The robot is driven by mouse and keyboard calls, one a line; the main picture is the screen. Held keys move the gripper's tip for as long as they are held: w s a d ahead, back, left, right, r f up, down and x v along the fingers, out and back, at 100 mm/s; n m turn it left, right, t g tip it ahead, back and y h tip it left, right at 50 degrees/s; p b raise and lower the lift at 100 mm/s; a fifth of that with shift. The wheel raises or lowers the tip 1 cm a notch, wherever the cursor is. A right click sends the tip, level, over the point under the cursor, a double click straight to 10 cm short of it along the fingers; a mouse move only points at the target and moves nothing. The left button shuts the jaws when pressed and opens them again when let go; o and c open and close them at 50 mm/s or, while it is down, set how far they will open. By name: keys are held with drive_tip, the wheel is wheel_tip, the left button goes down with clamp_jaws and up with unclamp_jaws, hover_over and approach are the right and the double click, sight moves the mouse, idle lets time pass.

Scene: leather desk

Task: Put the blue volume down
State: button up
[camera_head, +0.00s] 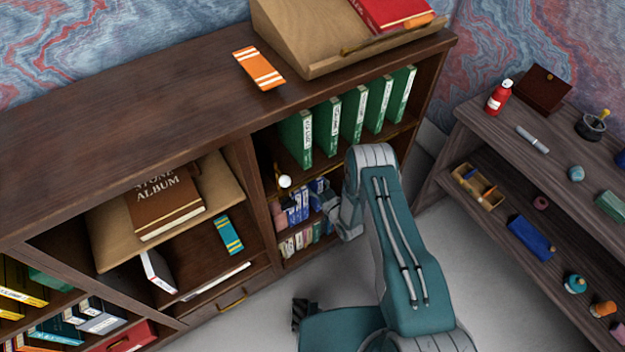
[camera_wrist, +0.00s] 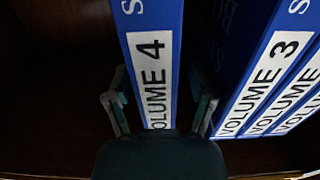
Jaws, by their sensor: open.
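The blue volume marked VOLUME 4 (camera_wrist: 150,75) stands upright on a dark shelf in the wrist view. My gripper (camera_wrist: 163,92) is open, with one finger on each side of its spine; I cannot tell whether either finger touches it. More blue volumes, among them VOLUME 3 (camera_wrist: 268,75), stand to the right, with a narrow gap between, close to my right finger. In the head view my gripper (camera_head: 328,205) is at the middle shelf of the right bookcase section, partly hiding the blue volumes (camera_head: 297,208).
Green volumes (camera_head: 353,115) stand on the shelf above, and small books (camera_head: 300,240) on the shelf below. A white ball-shaped thing (camera_head: 285,182) shows near the section's left side. The shelf left of VOLUME 4 looks bare and dark. A side table (camera_head: 510,150) stands at right.

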drive_tip(key=v, duration=1)
drive_tip(key=shift+s+d, duration=0.2)
drive_tip(key=shift+d, duration=0.05)
